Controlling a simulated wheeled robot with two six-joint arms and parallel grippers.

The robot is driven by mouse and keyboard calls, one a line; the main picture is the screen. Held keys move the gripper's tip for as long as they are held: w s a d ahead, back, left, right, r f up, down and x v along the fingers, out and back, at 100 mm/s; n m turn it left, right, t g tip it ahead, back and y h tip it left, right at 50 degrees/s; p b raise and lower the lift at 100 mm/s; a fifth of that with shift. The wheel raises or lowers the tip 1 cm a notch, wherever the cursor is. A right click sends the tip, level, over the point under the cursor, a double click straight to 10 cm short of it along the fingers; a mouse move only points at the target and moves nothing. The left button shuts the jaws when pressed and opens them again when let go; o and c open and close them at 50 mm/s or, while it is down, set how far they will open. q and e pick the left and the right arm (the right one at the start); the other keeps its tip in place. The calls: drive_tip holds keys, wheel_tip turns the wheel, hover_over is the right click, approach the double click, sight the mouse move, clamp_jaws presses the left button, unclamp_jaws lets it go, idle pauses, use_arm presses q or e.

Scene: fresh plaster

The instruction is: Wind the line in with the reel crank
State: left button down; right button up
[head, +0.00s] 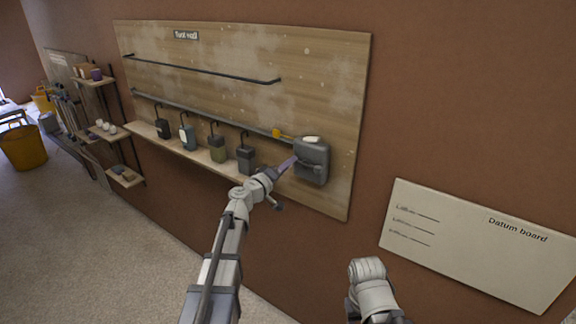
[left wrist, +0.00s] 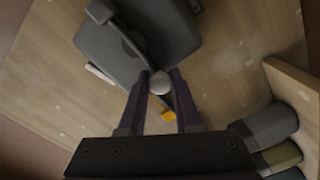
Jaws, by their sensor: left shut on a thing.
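The reel (head: 314,152) is a dark grey rounded case on the wooden tool board, at its lower right. It fills the upper part of the left wrist view (left wrist: 180,30). Its dark crank arm (left wrist: 124,38) runs across the case face to a pale round knob (left wrist: 160,84). My left gripper (head: 291,163) is at the reel's front, its fingers shut on the knob in the left wrist view (left wrist: 161,92). A yellow tab (head: 277,133) sits by the reel's upper left; it also shows beyond the fingers (left wrist: 168,115). My right gripper is not visible; only part of that arm shows.
Several dark and greenish containers (head: 218,149) hang on hooks along a shelf left of the reel. Two dark rails (head: 205,70) cross the board above. A datum board (head: 480,240) is on the wall at right. Yellow bucket (head: 24,147) and shelves stand far left.

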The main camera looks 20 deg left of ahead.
sight(303, 173)
use_arm(q)
drive_tip(key=f+n, duration=0.1)
drive_tip(key=n+b, duration=0.1)
drive_tip(key=n, duration=0.1)
drive_tip(key=shift+d+f+n, duration=0.1)
drive_tip(key=shift+f+n, duration=0.2)
drive_tip(key=shift+f, duration=0.1)
drive_tip(key=n+b, duration=0.1)
drive_tip(key=f+n, duration=0.1)
drive_tip(key=n, duration=0.1)
drive_tip(key=shift+s+d+f+n+b, duration=0.15)
drive_tip(key=shift+s+d+n+b, duration=0.05)
drive_tip(key=shift+d+n+b, duration=0.15)
drive_tip(key=n, duration=0.1)
drive_tip(key=d+f+n+b, duration=0.1)
drive_tip(key=n, duration=0.1)
drive_tip(key=shift+s, duration=0.15)
drive_tip(key=shift+s+d+f+n, duration=0.1)
drive_tip(key=shift+d+n, duration=0.2)
drive_tip(key=shift+n, duration=0.65)
drive_tip(key=shift+s+d+f+n, duration=0.1)
drive_tip(key=shift+d+n, duration=0.15)
drive_tip(key=shift+n, duration=0.65)
drive_tip(key=c, duration=0.6)
unclamp_jaws()
